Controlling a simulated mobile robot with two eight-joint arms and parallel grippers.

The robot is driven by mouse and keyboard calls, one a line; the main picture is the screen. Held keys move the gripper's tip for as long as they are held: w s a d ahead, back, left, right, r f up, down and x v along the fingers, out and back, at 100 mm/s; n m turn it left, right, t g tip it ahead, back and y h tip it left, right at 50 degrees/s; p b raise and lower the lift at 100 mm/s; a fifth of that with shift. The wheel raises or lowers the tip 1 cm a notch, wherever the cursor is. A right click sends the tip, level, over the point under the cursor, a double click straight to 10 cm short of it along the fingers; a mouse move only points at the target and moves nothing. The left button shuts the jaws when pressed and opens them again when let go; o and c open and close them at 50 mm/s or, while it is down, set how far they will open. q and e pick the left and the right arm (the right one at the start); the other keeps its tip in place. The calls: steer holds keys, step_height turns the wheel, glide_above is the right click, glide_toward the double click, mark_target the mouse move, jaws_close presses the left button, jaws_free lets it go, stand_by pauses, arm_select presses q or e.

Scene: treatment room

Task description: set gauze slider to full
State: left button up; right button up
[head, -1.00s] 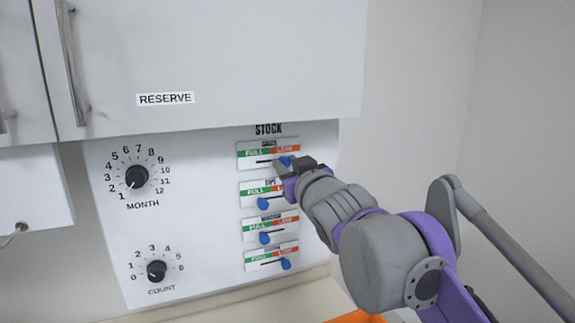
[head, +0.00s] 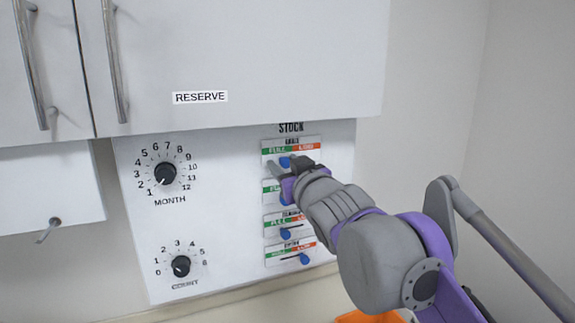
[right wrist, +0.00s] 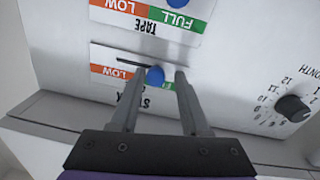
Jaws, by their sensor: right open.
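The gauze slider is the top one of the STOCK column (head: 291,144), with a green FULL end at left and a red-orange LOW end at right. Its blue knob (head: 285,162) is on the FULL side in the head view. In the right wrist view, which is upside down, the knob (right wrist: 155,75) shows between my finger tips, with bare slot towards LOW. My right gripper (head: 284,169) is open around the knob. The left finger is close beside it, with a gap to the right finger. The slot's FULL end is partly hidden. My left gripper is out of view.
The tape slider (right wrist: 180,3) is just below, its knob under FULL. Two more sliders (head: 285,234) (head: 304,259) sit lower. MONTH (head: 165,174) and COUNT (head: 181,266) dials are at left. The RESERVE cabinet (head: 250,60) overhangs the panel.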

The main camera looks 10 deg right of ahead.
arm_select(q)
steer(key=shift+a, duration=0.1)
arm_select(e)
steer(key=shift+o, duration=0.5)
steer(key=shift+a, duration=0.1)
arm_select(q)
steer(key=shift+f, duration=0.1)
arm_select(e)
steer(key=shift+s+d+f, duration=0.1)
steer(key=shift+s+d, duration=0.1)
steer(key=shift+s, duration=0.05)
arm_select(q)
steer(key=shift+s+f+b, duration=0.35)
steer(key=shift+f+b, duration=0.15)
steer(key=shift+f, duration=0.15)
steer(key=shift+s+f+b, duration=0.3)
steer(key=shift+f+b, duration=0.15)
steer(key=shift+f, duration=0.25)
arm_select(e)
steer(key=s+d, duration=0.1)
steer(key=s, duration=0.9)
steer(key=shift+s+d, duration=0.15)
steer(key=shift+d, duration=0.05)
